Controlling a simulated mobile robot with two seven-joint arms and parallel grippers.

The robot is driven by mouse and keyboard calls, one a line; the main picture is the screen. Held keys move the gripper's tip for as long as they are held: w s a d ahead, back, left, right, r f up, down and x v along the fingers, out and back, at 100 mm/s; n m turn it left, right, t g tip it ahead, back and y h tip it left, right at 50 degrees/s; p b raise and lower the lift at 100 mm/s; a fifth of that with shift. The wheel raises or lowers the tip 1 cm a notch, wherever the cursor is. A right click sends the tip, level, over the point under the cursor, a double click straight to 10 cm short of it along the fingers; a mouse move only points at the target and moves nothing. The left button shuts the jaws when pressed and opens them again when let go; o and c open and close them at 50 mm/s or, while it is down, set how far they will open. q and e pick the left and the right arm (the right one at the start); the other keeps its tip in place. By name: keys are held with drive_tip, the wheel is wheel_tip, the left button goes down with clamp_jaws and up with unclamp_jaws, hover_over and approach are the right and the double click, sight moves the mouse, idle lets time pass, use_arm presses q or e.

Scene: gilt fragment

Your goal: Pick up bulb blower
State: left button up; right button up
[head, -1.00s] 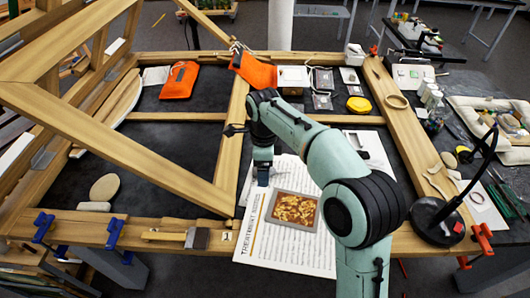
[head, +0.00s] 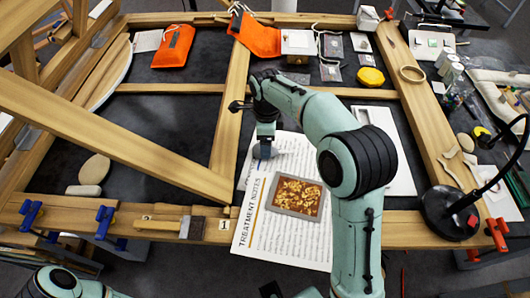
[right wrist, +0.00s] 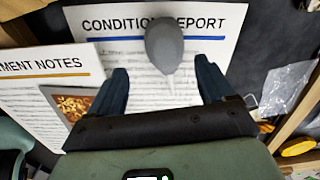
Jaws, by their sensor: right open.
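The bulb blower (right wrist: 164,45) is a grey rounded bulb with a pale narrow tip, lying on the condition report sheet (right wrist: 215,22) in the right wrist view. My right gripper (right wrist: 162,82) is open, its two dark fingers spread apart with the bulb beyond and between their tips, not gripped. In the head view my right gripper (head: 264,152) hangs over the papers, and the bulb is mostly hidden by it. My left arm shows at the bottom left of the head view, but its gripper fingers cannot be made out.
The treatment notes sheet (head: 258,232) carries a framed gilt fragment (head: 298,197) just in front of the right gripper. Wooden beams (head: 229,130) border the dark table.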

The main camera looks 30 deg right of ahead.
sight(274, 153)
drive_tip(key=shift+w+f, duration=0.25)
drive_tip(key=shift+f, duration=1.15)
drive_tip(key=shift+w+f, duration=0.2)
drive_tip(key=shift+f, duration=1.15)
drive_tip(key=c, duration=1.1)
